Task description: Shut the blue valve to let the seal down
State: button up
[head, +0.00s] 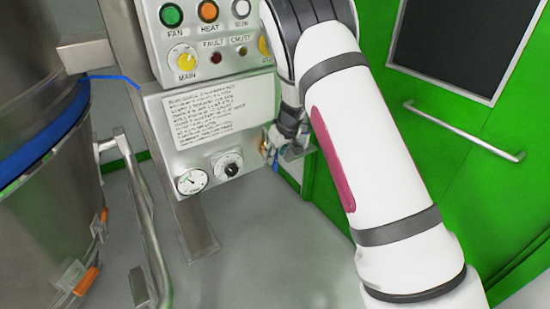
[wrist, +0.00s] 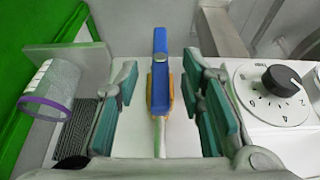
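The blue valve (wrist: 160,62) shows in the middle of the wrist view. Its narrow blue lever runs up and down the picture, with a brass-coloured body behind it and a pale line below. My gripper (wrist: 163,90) is open, with one teal-padded finger on each side of the lever. A gap shows on both sides, so neither finger visibly touches it. In the head view my gripper (head: 287,145) is at the lower right edge of the control panel, partly behind my arm. The valve is mostly hidden there.
A dial with a black knob (wrist: 282,82) sits close right of my gripper. A clear cylinder with a purple ring (wrist: 50,92) is close on the left. The head view shows a pressure gauge (head: 191,181), a steel vessel (head: 45,215) at left and a green door (head: 420,150) at right.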

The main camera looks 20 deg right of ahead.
jog(key=shift+x, duration=1.1)
grip_shut()
